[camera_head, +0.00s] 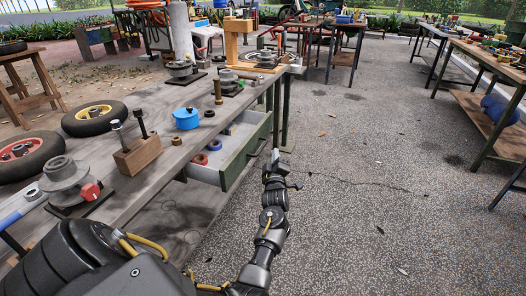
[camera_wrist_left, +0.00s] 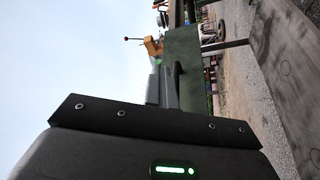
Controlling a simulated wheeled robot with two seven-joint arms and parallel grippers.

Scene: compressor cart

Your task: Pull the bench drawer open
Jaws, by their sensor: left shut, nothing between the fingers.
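The bench drawer (camera_head: 246,151) has a dark green front and stands pulled out from the bench's right side. Its pale inside shows, with several small rings or rolls in it. A dark handle (camera_head: 257,147) appears on the drawer's outer face. My left gripper (camera_head: 276,156) is just to the right of the drawer front, shut and empty. In the left wrist view the green front (camera_wrist_left: 184,50) shows sideways beyond the dark fingers (camera_wrist_left: 165,88). Whether the fingers touch the handle cannot be told. My right gripper is not in view.
The paved floor (camera_head: 370,190) right of the drawer is clear. Other benches (camera_head: 500,65) stand at the far right.

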